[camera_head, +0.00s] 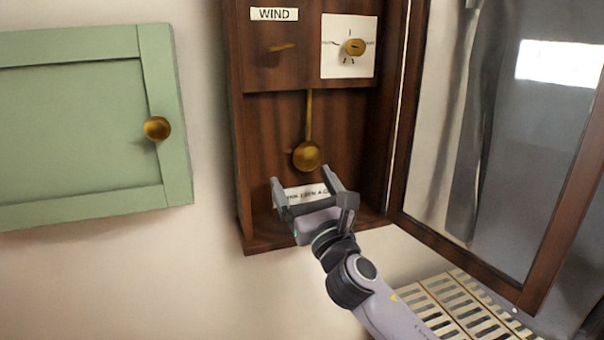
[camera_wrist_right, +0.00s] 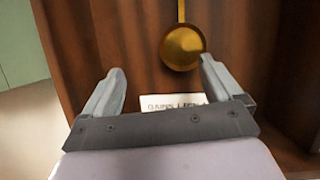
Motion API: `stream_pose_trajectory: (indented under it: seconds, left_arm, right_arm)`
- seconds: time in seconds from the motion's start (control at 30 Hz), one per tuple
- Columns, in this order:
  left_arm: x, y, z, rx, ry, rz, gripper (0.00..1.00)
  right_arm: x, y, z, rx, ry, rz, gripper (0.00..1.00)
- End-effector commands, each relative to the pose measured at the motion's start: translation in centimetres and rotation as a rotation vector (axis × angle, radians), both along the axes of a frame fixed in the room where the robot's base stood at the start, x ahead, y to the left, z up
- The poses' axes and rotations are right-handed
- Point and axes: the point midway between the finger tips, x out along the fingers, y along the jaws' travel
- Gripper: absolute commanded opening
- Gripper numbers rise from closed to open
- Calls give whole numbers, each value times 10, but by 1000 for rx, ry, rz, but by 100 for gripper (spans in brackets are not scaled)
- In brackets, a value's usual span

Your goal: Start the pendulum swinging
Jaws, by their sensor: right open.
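The pendulum is a brass rod with a round brass bob (camera_head: 307,156), hanging straight down inside a dark wooden clock case (camera_head: 240,150). The bob also shows in the right wrist view (camera_wrist_right: 182,48), beyond my fingertips and nearer the right finger. My right gripper (camera_head: 305,176) is open and empty. In the head view it is just below the bob, in front of the case's lower part. I see no contact between gripper and bob. A white printed label (camera_head: 300,192) behind the gripper is partly hidden by it. My left gripper is not in view.
The glazed case door (camera_head: 533,270) stands open to the right. Above the pendulum are a WIND label (camera_head: 274,14), a brass key-like piece (camera_head: 282,47) and a white dial (camera_head: 347,68). A green cabinet door (camera_head: 80,120) with a brass knob (camera_head: 157,128) is at left. A slatted surface (camera_head: 455,308) lies below right.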

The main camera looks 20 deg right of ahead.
Motion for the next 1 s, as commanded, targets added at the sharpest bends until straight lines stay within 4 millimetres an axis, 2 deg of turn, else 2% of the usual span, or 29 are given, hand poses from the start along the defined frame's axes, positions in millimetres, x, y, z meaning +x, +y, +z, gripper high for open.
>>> stream_pose_trajectory:
  seconds: [0.6,1.0]
  left_arm:
    - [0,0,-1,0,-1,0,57]
    - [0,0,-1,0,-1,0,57]
  right_arm:
    - [-42,1,-16,-2,-4,5,92]
    - [-47,2,-18,-2,-5,6,92]
